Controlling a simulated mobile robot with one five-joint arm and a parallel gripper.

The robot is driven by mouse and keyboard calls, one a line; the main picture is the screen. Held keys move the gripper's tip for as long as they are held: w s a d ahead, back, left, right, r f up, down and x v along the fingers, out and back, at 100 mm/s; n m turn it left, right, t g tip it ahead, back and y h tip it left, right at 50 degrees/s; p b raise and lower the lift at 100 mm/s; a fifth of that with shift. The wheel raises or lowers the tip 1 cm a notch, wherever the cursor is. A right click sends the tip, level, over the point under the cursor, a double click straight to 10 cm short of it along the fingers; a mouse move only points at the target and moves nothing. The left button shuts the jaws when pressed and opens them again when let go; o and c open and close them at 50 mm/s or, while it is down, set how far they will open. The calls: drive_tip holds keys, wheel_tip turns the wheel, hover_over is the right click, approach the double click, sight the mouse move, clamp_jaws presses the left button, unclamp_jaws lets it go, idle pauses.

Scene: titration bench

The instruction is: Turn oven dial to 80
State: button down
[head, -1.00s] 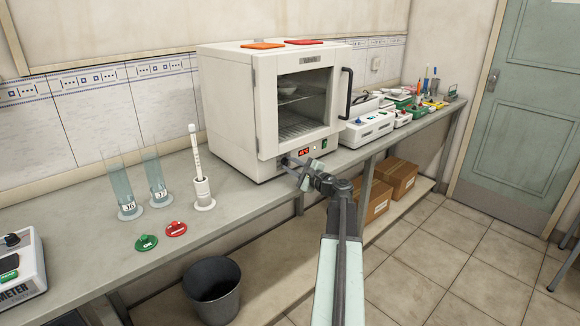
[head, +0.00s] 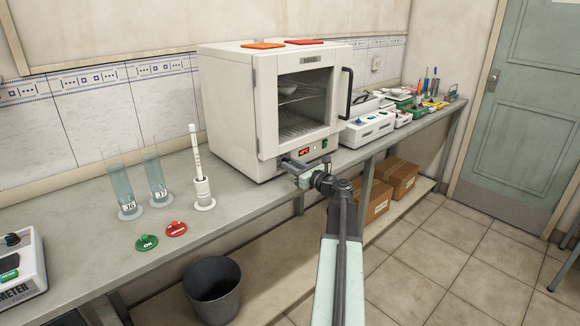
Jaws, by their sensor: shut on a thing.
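The white oven (head: 228,115) stands on the bench, with a glass door, a black handle at its right and a shelf with a dish inside. Its small red display (head: 304,151) is lit on the front panel below the door; I cannot read its figures. My gripper (head: 287,163) is at the lower front of the oven, left of and below the display. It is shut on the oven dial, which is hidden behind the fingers. My arm reaches up to it from the bottom of the head view.
An orange pad (head: 262,44) and a red pad (head: 305,41) lie on the oven. Left on the bench (head: 90,205) stand glass cylinders (head: 155,175), a white stand (head: 202,190), green and red discs (head: 146,242). Instruments (head: 367,129) line the right. A bin (head: 213,290) is below.

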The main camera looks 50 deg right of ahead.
drive_tip(key=m, duration=0.3)
drive_tip(key=shift+m, duration=2.2)
drive_tip(key=c, duration=1.2)
unclamp_jaws()
drive_tip(key=s, duration=0.7)
drive_tip(key=shift+s+a, duration=0.3)
drive_tip(key=shift+s, duration=0.1)
